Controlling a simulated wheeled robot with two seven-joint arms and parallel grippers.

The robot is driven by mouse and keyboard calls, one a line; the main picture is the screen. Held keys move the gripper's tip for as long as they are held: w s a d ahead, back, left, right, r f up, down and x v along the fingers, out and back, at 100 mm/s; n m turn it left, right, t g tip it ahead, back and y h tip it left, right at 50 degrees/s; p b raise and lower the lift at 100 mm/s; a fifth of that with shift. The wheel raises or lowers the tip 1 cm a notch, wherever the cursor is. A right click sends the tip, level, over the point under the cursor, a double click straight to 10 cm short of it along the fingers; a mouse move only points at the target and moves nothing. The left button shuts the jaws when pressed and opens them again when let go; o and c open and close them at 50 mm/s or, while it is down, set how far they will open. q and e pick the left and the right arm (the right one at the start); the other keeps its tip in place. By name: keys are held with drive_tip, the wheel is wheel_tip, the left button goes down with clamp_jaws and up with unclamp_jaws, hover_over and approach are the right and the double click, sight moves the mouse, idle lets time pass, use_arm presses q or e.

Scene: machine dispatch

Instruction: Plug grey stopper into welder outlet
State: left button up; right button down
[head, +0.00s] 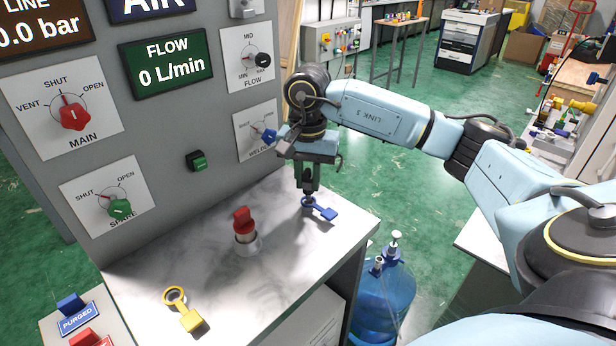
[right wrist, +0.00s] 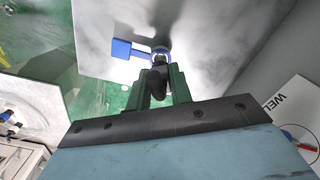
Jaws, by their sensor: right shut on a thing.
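My right gripper (head: 308,188) points down over the countertop, its green fingers shut on a dark grey piece, apparently the grey stopper (right wrist: 158,80). In the head view the fingers mostly hide this stopper. Its lower end is at a blue ring with a flat blue tag (head: 326,213), which also shows in the right wrist view (right wrist: 122,48). I cannot tell whether the stopper sits inside the ring or just above it. No outlet opening is clearly visible there. The welder dial plate (head: 246,142), with a blue knob, is on the panel behind. My left gripper is not in view.
A red-topped piece (head: 243,222) stands in a pale collar on the countertop (head: 205,262). A yellow ring with a tag (head: 188,316) lies at the front left. A blue water bottle (head: 385,300) stands beside the counter's right edge. The grey panel (head: 150,150) rises behind.

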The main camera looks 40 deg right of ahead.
sight(310, 188)
drive_tip(key=shift+f+b, duration=0.4)
drive_tip(key=shift+f, duration=0.15)
drive_tip(key=shift+f, duration=0.15)
drive_tip(key=shift+d+f+b, duration=0.25)
drive_tip(key=shift+f+b, duration=0.35)
drive_tip(key=shift+f, duration=0.1)
drive_tip(key=shift+s+f, duration=0.1)
drive_tip(key=c, duration=1.2)
unclamp_jaws()
drive_tip(key=shift+d+f, duration=0.1)
drive_tip(key=shift+d, duration=0.1)
drive_tip(key=o, duration=0.4)
drive_tip(key=shift+a, duration=0.1)
drive_tip(key=shift+o, duration=0.2)
